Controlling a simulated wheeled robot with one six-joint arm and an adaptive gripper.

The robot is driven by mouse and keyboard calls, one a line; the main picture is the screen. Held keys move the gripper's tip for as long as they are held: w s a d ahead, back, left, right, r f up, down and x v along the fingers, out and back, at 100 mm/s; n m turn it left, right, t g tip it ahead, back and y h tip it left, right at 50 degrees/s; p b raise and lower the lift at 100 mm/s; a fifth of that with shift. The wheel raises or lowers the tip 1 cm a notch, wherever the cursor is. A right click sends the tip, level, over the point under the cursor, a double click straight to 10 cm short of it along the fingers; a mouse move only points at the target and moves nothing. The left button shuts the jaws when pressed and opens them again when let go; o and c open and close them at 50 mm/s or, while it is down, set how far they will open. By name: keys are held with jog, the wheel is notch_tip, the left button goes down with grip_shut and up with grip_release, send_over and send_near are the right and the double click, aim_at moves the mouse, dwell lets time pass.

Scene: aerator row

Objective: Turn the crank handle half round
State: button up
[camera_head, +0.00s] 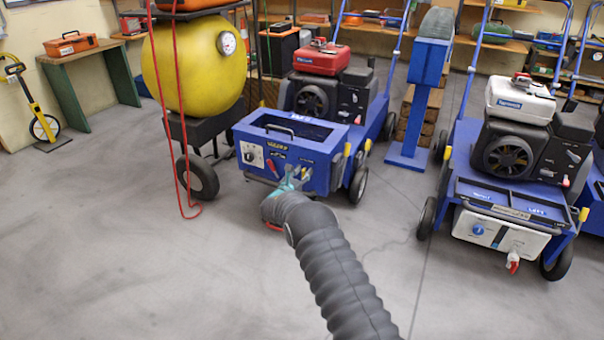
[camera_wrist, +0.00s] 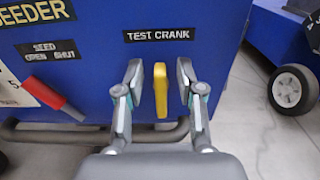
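The crank handle (camera_wrist: 161,90) is a yellow upright bar in the wrist view, on the blue seeder box (camera_wrist: 110,70) just below a "TEST CRANK" label. My gripper (camera_wrist: 159,82) is open, with one finger on each side of the handle and a visible gap on both sides. Whether the fingertips reach past the handle's depth I cannot tell. In the head view my gripper (camera_head: 294,176) is at the front of the seeder box (camera_head: 322,184). I cannot pick out the handle clearly there.
A red seed lever (camera_wrist: 57,98) sits left of the handle, with a dark bar (camera_wrist: 60,137) running below. A yellow tank (camera_head: 195,65) with red hoses stands left of the machine. A second blue machine (camera_head: 510,190) stands right. The grey floor in front is clear.

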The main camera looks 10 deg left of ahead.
grip_shut()
jog(key=shift+a, duration=0.15)
jog(key=shift+b, duration=0.35)
